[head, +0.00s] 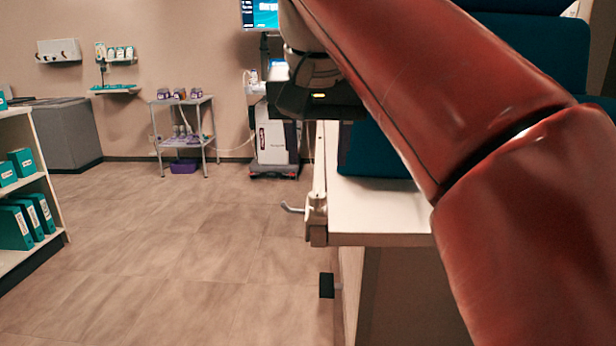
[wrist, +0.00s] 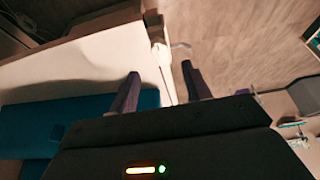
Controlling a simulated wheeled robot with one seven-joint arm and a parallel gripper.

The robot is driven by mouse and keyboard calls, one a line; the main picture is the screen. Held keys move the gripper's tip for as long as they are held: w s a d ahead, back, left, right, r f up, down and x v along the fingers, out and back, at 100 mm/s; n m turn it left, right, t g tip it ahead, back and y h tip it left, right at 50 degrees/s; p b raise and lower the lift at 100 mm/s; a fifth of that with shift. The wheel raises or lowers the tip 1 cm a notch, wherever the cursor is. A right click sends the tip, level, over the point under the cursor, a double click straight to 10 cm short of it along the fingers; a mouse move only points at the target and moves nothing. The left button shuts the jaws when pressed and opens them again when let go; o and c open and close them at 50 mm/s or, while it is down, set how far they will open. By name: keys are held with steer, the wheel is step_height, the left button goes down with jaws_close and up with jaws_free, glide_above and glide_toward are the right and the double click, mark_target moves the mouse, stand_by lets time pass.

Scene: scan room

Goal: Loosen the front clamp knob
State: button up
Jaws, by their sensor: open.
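In the head view my red arm crosses the right side, and the fingertips cannot be made out.
The table (head: 375,210) carries teal padding (head: 372,150). A black block (head: 327,285) juts out below its edge. A shelf (head: 40,185) with teal binders stands at left; a cart (head: 182,130) and a wheeled machine (head: 275,142) stand at the back. The floor (head: 190,250) left of the table is clear.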

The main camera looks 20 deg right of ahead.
mark_target(317, 193)
steer(key=b+x, duration=0.2)
steer(key=x, duration=0.5)
steer(key=shift+f, duration=0.25)
steer(key=c, duration=1)
